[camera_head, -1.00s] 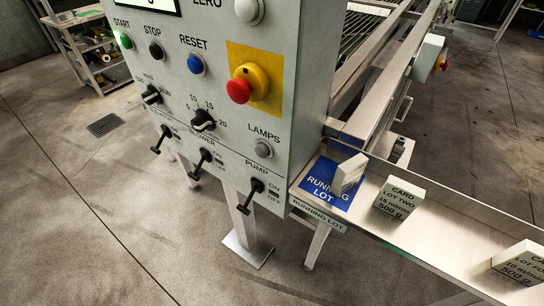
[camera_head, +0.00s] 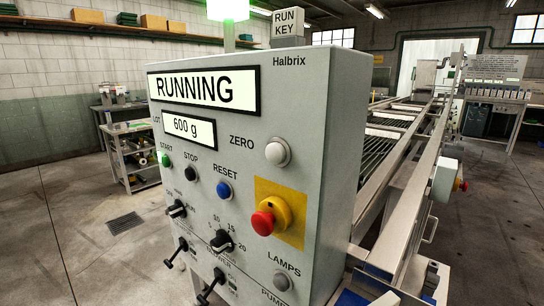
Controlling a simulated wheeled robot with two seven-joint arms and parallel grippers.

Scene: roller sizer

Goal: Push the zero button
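The zero button (camera_head: 278,152) is a round white button on the front of the grey control panel (camera_head: 310,110), right of the label "ZERO". Above and left of it, one display (camera_head: 204,91) reads "RUNNING" and a smaller one (camera_head: 189,131) reads "600 g". The green start button (camera_head: 165,160), black stop button (camera_head: 192,173) and blue reset button (camera_head: 224,190) sit in a row to the lower left. Neither of my grippers shows in the view. Nothing touches the zero button.
A red emergency stop (camera_head: 265,221) on a yellow plate sits just below the zero button. Rotary knobs and levers are lower on the panel. A green lamp (camera_head: 228,10) is lit on top. The roller conveyor (camera_head: 395,140) runs back on the right.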

